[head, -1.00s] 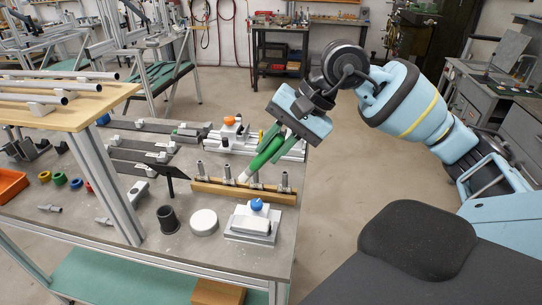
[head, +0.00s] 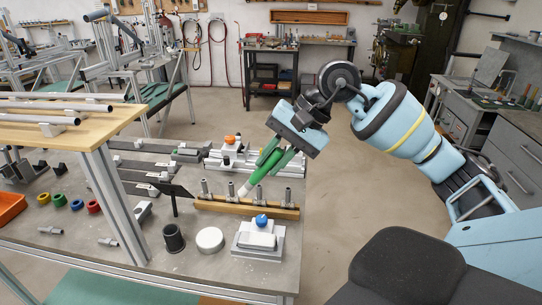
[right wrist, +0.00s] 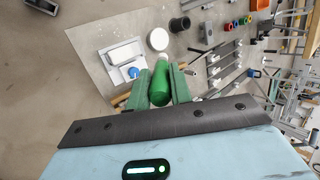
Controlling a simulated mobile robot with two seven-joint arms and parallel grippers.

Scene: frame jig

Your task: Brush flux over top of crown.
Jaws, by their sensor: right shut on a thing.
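My right gripper (head: 275,165) is shut on a green brush (head: 262,172) with a pale tip, held tilted with the tip down and to the left. In the head view the tip is at the wooden strip with the upright grey pegs; I cannot tell whether it touches. The brush (right wrist: 160,82) also shows between the green fingers in the right wrist view. I cannot tell for sure which part is the crown. A pale block with a blue knob (head: 262,222) sits on a grey plate (head: 249,251) near the bench's front right. My left gripper is out of view.
The wooden strip (head: 289,213) bears several pegs. A white disc (head: 209,239) and a dark cup (head: 174,237) stand left of the plate. A clamp fixture with an orange knob (head: 229,139) is behind. A raised wooden shelf (head: 105,128) is at left. The floor right of the bench is clear.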

